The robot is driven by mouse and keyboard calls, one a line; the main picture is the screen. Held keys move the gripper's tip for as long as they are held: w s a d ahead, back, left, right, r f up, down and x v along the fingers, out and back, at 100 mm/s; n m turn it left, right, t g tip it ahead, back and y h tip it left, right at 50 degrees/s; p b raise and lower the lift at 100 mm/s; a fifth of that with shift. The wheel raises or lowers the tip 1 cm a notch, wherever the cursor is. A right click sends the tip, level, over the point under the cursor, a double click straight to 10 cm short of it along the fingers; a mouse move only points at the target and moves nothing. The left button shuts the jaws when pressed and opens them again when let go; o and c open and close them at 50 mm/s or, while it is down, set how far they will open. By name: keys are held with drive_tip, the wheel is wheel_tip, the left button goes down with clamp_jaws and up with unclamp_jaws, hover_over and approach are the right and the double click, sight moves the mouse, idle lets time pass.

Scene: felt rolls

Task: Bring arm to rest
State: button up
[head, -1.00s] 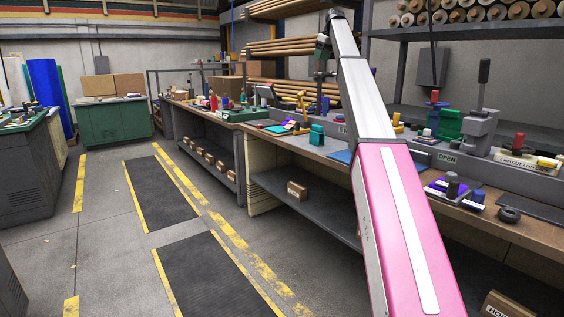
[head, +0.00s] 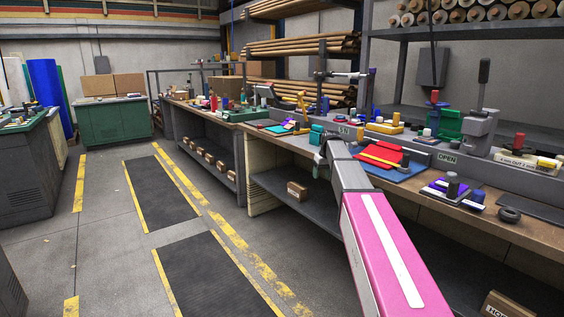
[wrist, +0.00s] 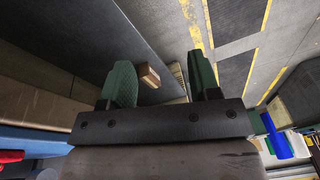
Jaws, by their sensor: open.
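My pink and grey arm reaches forward from the lower right in the head view, in front of the long workbench (head: 470,215).
Blue and red felt (head: 385,160) lies on the bench beside my arm. A grey press (head: 480,125) and several small tools stand along the bench. The brown box (head: 297,191) is on the lower shelf. The aisle with dark mats (head: 160,190) is clear.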

drive_tip(key=s+f+m, duration=0.1)
drive_tip(key=s+f, duration=0.7)
drive_tip(key=s, duration=0.4)
drive_tip(key=s+f+m+g+h, duration=0.1)
drive_tip(key=s+f, duration=0.7)
drive_tip(key=s, duration=0.5)
drive_tip(key=s+f+m, duration=0.2)
drive_tip(key=s+f, duration=0.7)
drive_tip(key=s, duration=0.3)
drive_tip(key=shift+s+d+h, duration=0.15)
drive_tip(key=shift+d+h, duration=0.15)
drive_tip(key=shift+d, duration=0.05)
